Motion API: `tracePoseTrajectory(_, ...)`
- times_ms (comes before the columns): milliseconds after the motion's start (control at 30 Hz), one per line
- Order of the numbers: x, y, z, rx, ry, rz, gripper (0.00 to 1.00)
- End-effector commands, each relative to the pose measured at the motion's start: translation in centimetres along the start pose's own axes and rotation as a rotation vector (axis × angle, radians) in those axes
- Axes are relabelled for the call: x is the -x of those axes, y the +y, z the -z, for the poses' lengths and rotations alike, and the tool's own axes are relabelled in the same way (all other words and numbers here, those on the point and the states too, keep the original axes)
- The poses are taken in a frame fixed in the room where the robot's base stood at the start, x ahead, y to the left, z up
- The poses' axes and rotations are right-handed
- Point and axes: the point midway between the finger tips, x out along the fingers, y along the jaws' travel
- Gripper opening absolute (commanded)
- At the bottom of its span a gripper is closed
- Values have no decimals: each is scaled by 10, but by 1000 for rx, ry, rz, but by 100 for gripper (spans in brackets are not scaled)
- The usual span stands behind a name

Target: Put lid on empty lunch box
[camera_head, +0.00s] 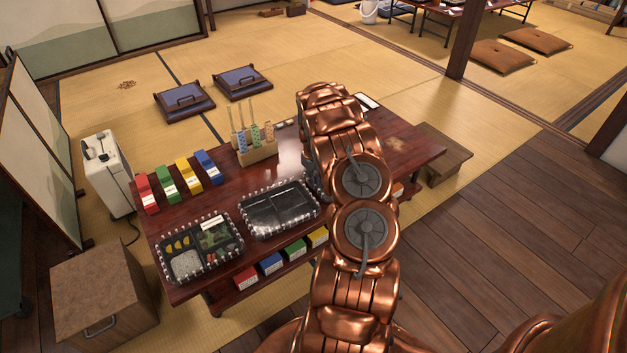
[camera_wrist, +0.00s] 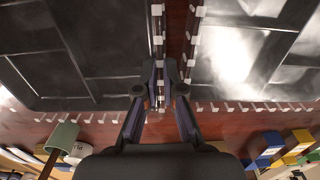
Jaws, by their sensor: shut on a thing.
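An empty black lunch box (camera_head: 280,208) with compartments sits in the middle of the table; its surface looks glossy. My gripper (camera_wrist: 160,100) is hidden behind my arm in the head view. In the wrist view it is shut on a thin upright rim with white tabs, which looks like the clear lid's edge (camera_wrist: 157,40). This rim runs along a black compartmented tray (camera_wrist: 75,45) on the left. A second glossy black tray (camera_wrist: 235,50) lies close on the right, with a narrow strip of table between. I cannot tell how well the lid sits on the left tray.
A filled lunch box (camera_head: 200,247) stands at the table's left end. Several coloured boxes (camera_head: 180,179) and a wooden holder with patterned sticks (camera_head: 256,150) stand behind the boxes. More coloured boxes (camera_head: 283,256) sit on a lower shelf. My arm covers the table's middle right.

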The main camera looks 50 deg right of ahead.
Motion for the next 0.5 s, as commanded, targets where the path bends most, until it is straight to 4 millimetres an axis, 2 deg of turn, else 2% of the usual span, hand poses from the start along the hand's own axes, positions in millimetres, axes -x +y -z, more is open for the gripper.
tracePoseTrajectory(167,0,0,0,0,0,0,0)
tracePoseTrajectory(200,0,0,0,0,0,0,11)
tracePoseTrajectory(433,0,0,0,0,-1,0,35)
tracePoseTrajectory(500,0,0,0,0,-1,0,36)
